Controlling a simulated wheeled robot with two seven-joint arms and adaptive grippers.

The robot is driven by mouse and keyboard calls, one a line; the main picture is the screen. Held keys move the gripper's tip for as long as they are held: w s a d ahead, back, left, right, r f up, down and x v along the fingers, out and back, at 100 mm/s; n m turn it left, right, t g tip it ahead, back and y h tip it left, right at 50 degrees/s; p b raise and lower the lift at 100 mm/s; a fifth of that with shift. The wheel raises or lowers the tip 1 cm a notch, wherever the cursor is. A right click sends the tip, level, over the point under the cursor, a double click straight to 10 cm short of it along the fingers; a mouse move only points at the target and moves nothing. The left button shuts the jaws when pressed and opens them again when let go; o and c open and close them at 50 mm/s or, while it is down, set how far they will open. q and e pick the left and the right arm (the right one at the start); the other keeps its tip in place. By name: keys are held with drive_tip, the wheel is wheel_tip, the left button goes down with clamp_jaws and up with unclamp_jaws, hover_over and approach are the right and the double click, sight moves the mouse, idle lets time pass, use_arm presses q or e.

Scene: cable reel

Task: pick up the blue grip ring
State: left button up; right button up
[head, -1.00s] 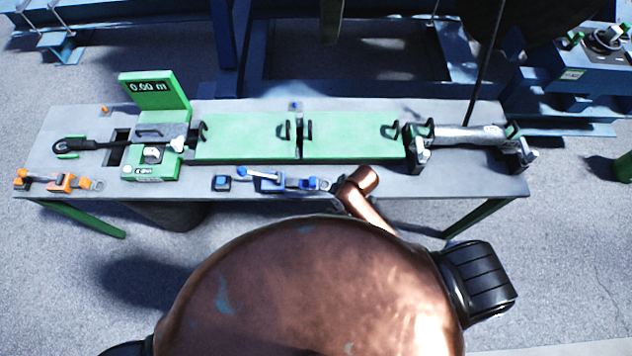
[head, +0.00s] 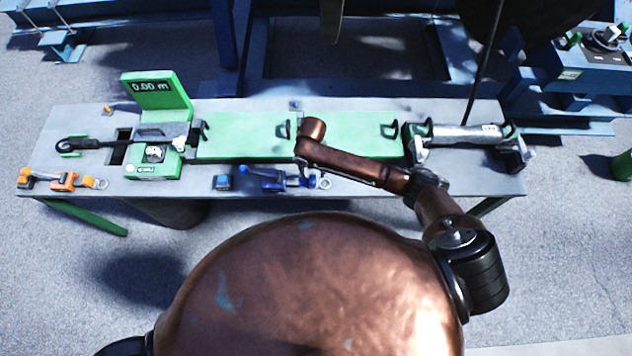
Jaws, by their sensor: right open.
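The blue grip ring (head: 325,183) lies at the front edge of the bench, a small pale ring beside a blue grip, to the right of a blue clamp-like tool (head: 262,179). My right arm reaches in from the right over the bench. My right gripper (head: 303,167) is just behind and left of the ring, close above the blue parts. Its jaws are small and mostly hidden by the copper wrist; it is open, and whether it touches anything cannot be told. My left gripper is not in view.
The grey bench (head: 400,186) carries green plates (head: 245,136), a green counter (head: 160,95) reading 0.00 m and a silver cylinder (head: 465,134) at the right. A blue block (head: 222,182) and an orange tool (head: 65,181) lie along the front edge.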

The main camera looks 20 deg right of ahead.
sight(313, 178)
wheel_tip(313, 178, down, 6)
drive_tip(key=shift+f+p, duration=0.1)
drive_tip(key=shift+p, duration=0.3)
drive_tip(key=shift+s, duration=0.1)
drive_tip(key=shift+c, duration=0.2)
clamp_jaws()
